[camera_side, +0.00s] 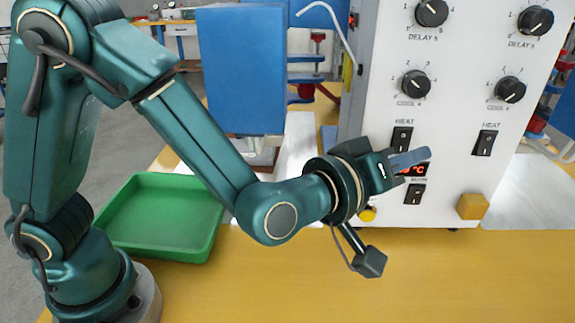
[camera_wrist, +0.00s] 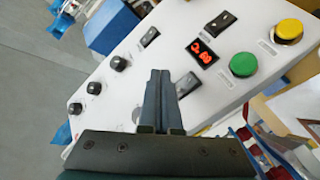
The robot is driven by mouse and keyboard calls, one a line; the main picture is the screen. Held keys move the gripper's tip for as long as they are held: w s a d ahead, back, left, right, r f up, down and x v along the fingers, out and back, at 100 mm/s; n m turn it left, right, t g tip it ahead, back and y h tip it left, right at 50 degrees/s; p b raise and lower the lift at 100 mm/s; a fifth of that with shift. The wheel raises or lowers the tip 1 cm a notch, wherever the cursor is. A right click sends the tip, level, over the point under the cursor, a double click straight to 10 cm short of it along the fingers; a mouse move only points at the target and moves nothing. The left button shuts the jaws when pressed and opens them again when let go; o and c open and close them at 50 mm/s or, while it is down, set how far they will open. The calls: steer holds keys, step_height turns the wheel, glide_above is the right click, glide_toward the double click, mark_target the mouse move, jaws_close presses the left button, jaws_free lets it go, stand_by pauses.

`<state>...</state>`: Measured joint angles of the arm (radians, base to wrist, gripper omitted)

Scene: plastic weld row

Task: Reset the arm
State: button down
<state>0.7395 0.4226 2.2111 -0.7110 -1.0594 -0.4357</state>
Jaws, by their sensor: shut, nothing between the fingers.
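My gripper (camera_side: 410,159) is in front of the white control panel (camera_side: 455,115) in the side view, over its lower middle near the red display and the rocker switches. The fingers are together with nothing between them. In the wrist view my gripper (camera_wrist: 158,75) points at the panel (camera_wrist: 120,100), with its fingers closed side by side. Whether the fingertips touch the panel cannot be told. My arm reaches from the left, bent at the elbow, above the yellow table.
A green tray (camera_side: 150,248) sits empty on the yellow table (camera_side: 300,295) behind my arm. A blue machine part (camera_side: 240,70) stands left of the panel. A green button (camera_wrist: 243,64) and a yellow button (camera_wrist: 289,30) show in the wrist view. The table front is clear.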

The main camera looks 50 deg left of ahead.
steer(key=s+a+f+m+g+y, duration=0.1)
steer(key=s+a+f+m+g, duration=0.1)
steer(key=s+a+g, duration=0.3)
steer(key=s+a+f+m+g+y, duration=0.1)
steer(key=s+a+m+g, duration=0.4)
steer(key=s+a, duration=0.8)
steer(key=s+f+g, duration=0.1)
steer(key=s, duration=0.3)
steer(key=shift+f, duration=0.4)
